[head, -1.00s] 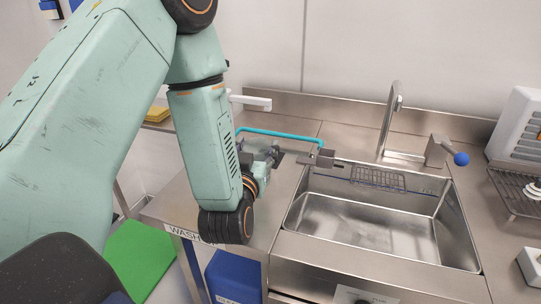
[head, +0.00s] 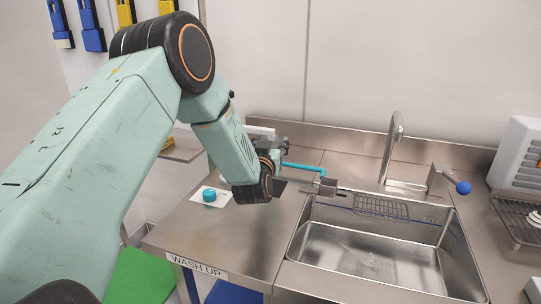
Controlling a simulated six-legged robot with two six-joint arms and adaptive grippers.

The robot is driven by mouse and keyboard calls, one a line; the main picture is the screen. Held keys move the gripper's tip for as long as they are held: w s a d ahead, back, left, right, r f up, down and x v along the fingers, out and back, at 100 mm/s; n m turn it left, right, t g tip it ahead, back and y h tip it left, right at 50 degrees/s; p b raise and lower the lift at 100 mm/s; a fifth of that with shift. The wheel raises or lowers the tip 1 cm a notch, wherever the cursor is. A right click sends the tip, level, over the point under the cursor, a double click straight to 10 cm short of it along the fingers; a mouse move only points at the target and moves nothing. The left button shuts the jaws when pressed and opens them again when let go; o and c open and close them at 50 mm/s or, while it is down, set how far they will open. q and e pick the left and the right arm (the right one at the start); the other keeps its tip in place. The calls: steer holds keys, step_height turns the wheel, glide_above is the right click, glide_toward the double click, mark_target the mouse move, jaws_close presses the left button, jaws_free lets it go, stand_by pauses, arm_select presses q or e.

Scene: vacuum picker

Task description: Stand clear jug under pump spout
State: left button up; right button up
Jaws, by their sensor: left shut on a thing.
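My left gripper (head: 284,143) is over the counter left of the sink, partly behind my own wrist. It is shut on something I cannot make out. No clear jug can be told apart in this view. A turquoise pipe (head: 304,167) shows right of the gripper and bends down at its right end near the sink's back left corner. It looks like the pump spout, but its left part is hidden behind the gripper. My right gripper is out of view.
The steel sink (head: 370,255) has a tall tap (head: 392,145) and a blue-knobbed lever (head: 462,188) behind it. A turquoise cap (head: 209,195) sits on a white card (head: 222,197). The front left counter (head: 225,235) is clear. A rack (head: 513,205) stands at right.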

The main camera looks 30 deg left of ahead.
arm_select(q)
steer(key=shift+w+f, duration=0.2)
steer(key=shift+w, duration=0.05)
steer(key=shift+s+f, duration=0.2)
steer(key=shift+f, duration=1.35)
steer(key=shift+w, duration=0.1)
steer(key=shift+f+b, duration=0.25)
steer(key=shift+b, duration=0.15)
steer(key=shift+f, duration=0.1)
steer(key=shift+f, duration=0.15)
steer(key=shift+f+b, duration=0.15)
steer(key=shift+b, duration=0.15)
steer(key=o, duration=1.1)
